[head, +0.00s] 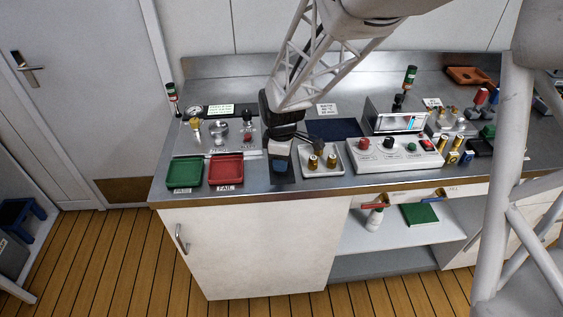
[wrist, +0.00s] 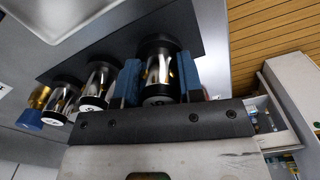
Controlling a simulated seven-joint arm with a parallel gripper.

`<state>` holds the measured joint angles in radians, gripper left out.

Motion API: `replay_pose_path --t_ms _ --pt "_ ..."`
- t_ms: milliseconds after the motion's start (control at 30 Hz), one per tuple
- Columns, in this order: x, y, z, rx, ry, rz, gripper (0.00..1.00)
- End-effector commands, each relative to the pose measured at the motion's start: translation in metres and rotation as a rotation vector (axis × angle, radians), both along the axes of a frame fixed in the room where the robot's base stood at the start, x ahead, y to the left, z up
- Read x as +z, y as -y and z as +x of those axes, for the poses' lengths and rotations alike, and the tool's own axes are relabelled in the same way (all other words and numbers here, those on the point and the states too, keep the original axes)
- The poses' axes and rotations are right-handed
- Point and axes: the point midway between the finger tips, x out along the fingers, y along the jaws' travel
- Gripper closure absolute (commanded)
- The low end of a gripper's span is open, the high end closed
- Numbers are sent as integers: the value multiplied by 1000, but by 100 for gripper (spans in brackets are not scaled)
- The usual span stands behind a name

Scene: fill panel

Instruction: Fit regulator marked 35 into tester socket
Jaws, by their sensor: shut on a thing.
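In the wrist view my gripper (wrist: 160,85) has its two blue fingers closed on the sides of a silver regulator (wrist: 158,62) with black ends. Two similar regulators (wrist: 98,84) (wrist: 66,97) stand in a row to its left. Their white end markings are too small to read. I cannot tell whether the held one is clear of the dark mat (wrist: 190,25). In the head view my gripper (head: 282,168) is low over the bench, right of the red tray, and hides the regulators. The tester panel (head: 205,148) is to its left; I cannot make out its socket for certain.
Green PASS (head: 184,172) and red FAIL (head: 226,169) trays lie before the tester. A white tray (head: 335,171) with brass-coloured parts is close right of my gripper. A white control box (head: 395,157) stands further right. A brass and blue part (wrist: 34,107) shows in the wrist view.

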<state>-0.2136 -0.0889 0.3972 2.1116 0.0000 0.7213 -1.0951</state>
Motion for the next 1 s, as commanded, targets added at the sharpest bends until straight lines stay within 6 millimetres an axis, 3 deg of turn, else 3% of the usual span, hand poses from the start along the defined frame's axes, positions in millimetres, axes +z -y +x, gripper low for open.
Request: replay_pose_path --t_ms 167,267,1000 --pt "23 0 1 0 4 1 99" --pt "25 2 -10 0 0 0 99" --pt "35 24 -116 0 2 0 99"
